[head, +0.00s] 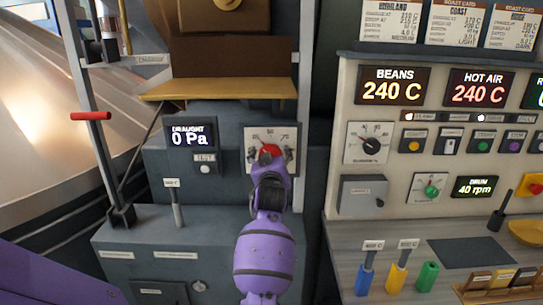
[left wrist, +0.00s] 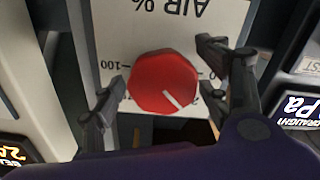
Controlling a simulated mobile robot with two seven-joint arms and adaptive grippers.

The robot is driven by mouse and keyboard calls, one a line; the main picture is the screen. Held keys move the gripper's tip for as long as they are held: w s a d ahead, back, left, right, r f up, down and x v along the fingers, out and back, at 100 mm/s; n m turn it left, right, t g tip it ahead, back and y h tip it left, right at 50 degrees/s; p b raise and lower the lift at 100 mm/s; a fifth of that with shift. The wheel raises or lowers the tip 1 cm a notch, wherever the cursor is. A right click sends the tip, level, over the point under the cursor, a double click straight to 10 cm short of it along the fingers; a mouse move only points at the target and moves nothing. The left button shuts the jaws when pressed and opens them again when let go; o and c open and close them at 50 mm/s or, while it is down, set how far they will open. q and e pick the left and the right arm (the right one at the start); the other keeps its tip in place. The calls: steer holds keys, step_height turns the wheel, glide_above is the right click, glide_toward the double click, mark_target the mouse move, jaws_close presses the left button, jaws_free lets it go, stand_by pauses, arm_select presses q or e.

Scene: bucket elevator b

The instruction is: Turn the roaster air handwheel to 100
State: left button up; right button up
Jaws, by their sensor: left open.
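The red handwheel (head: 269,151) sits on a white dial plate (head: 251,132) left of the control panel. In the left wrist view the red handwheel (left wrist: 163,82) is many-sided, with a white pointer line. The plate (left wrist: 160,40) there appears upside down, reading AIR %, with 100 at the left and 0 at the right. The pointer slants to the lower right, on the low side of the scale. My left gripper (head: 271,158) is open, its fingers (left wrist: 165,95) on either side of the wheel. I cannot tell whether they touch it. My right gripper is out of view.
A DRAUGHT display (head: 188,135) reading 0 Pa is left of the plate, above a small lever (head: 175,205). A yellow ledge (head: 218,88) juts out above. The control panel (head: 405,100) stands to the right. A red-handled bar (head: 92,116) is at left.

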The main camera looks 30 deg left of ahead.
arm_select(q)
steer(key=c, duration=1.1)
